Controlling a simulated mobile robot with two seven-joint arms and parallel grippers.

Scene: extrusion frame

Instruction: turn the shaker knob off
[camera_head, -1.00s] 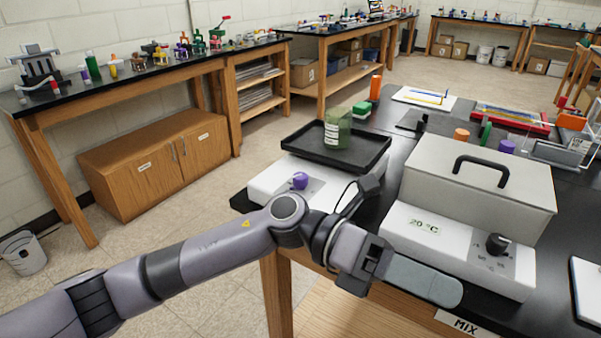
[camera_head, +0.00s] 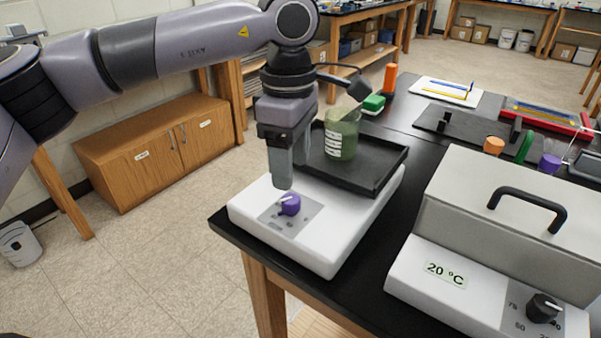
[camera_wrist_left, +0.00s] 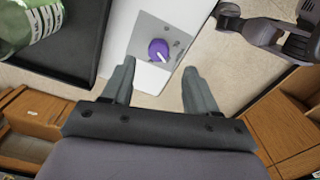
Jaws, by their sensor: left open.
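The shaker (camera_head: 340,235) is a white box with a black tray (camera_head: 378,178) on top, standing at the near left corner of the black bench. Its purple knob (camera_head: 289,204) with a white pointer line sits on a grey panel on the front part. My left gripper (camera_head: 287,180) points down just above and behind the knob. In the left wrist view, the purple knob (camera_wrist_left: 158,50) lies beyond the two spread fingertips (camera_wrist_left: 160,80), nearer the left finger, with nothing between the fingers. My right gripper is not in view.
A white water bath (camera_head: 470,275) marked 20 °C, with a black knob (camera_head: 544,308), stands to the right. Black bench top shows between the two devices.

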